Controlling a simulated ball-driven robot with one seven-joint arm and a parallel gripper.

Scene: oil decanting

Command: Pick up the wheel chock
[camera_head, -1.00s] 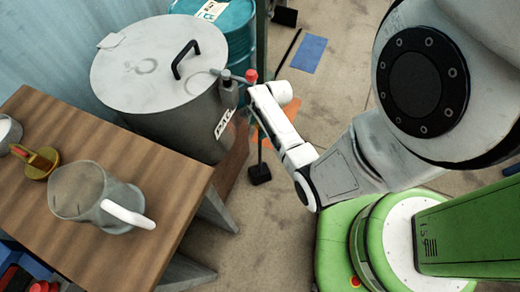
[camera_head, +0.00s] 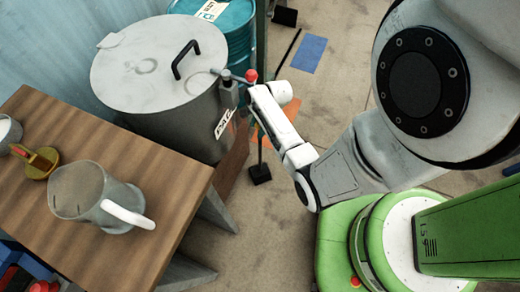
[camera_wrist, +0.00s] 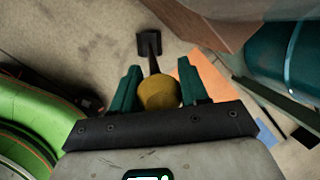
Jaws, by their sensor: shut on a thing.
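The wheel chock appears to be the black block at the foot of a thin dark rod; the block (camera_head: 260,174) shows below my wrist in the head view. In the wrist view, the block (camera_wrist: 149,43) is beyond my fingers, and a yellow ball knob (camera_wrist: 158,93) tops the rod. My gripper (camera_wrist: 160,85) has its two teal fingers on either side of the knob, shut on it. I cannot tell whether the block touches the floor.
A large grey lidded vat (camera_head: 168,110) with a red-knobbed tap (camera_head: 251,75) stands close left of my wrist. A teal drum (camera_head: 236,30) is behind it. A wooden table (camera_head: 130,215) with a metal jug (camera_head: 85,188) is at left. Floor is open beyond my wrist, near a blue patch (camera_head: 309,53).

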